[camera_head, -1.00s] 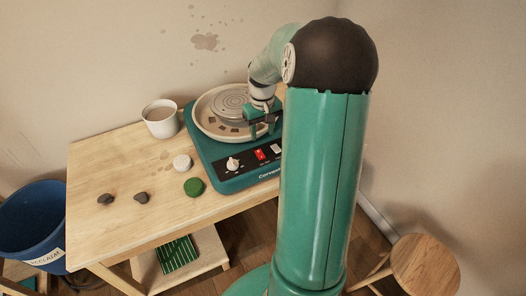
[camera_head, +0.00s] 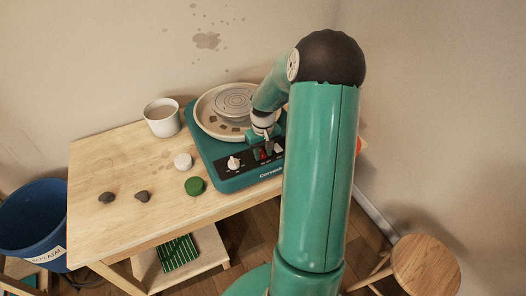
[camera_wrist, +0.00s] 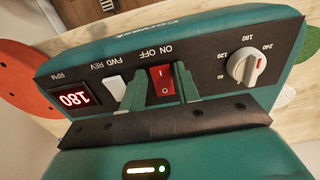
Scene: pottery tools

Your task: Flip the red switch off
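The red switch (camera_wrist: 161,84) sits on the black front panel of the teal pottery wheel (camera_head: 225,180), beside ON and OFF lettering. It also shows in the head view, partly covered by my gripper. My gripper (camera_wrist: 160,88) is over the panel with its teal fingers apart, one on each side of the red switch in the wrist view. Nothing is held. Whether the fingertips touch the switch or panel cannot be told. The RPM display (camera_wrist: 74,98) reads 180.
A white FWD/REV switch (camera_wrist: 115,87) and a speed knob (camera_wrist: 246,65) flank the red switch. The wooden table (camera_head: 120,170) holds a white cup (camera_head: 162,120), a green disc (camera_head: 194,186), a white disc (camera_head: 183,161) and dark stones. A stool (camera_head: 425,262) stands at right.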

